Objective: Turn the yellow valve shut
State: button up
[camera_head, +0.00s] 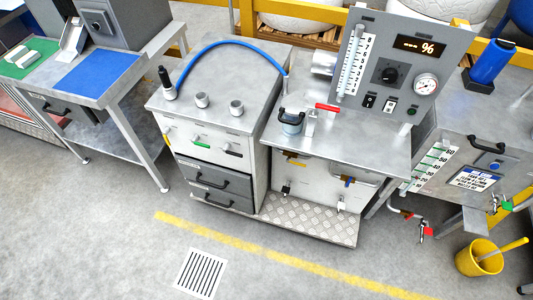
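A small yellow handle (296,162) shows on the white panel under the middle bench's top, lying nearly crosswise on a pipe fitting. A second small yellow lever (168,135) shows on the front of the grey cabinet to the left, and it looks steeply tilted. I cannot tell for certain which of the two is the yellow valve, or whether either is open or shut. My gripper is not in view, and nothing touches either handle.
A green lever (200,145) and a dark lever (234,154) sit beside the cabinet's yellow one. A blue handle (348,182) is right of the other. A treadplate shelf (310,220) juts out below. A yellow bucket (479,258) stands at right. The front floor is clear.

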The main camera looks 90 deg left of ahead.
aim_at(298, 164)
jog(key=u, duration=3)
jog(key=k, duration=0.5)
jog(key=u, duration=1)
jog(key=i, duration=0.4)
jog(key=u, duration=0.2)
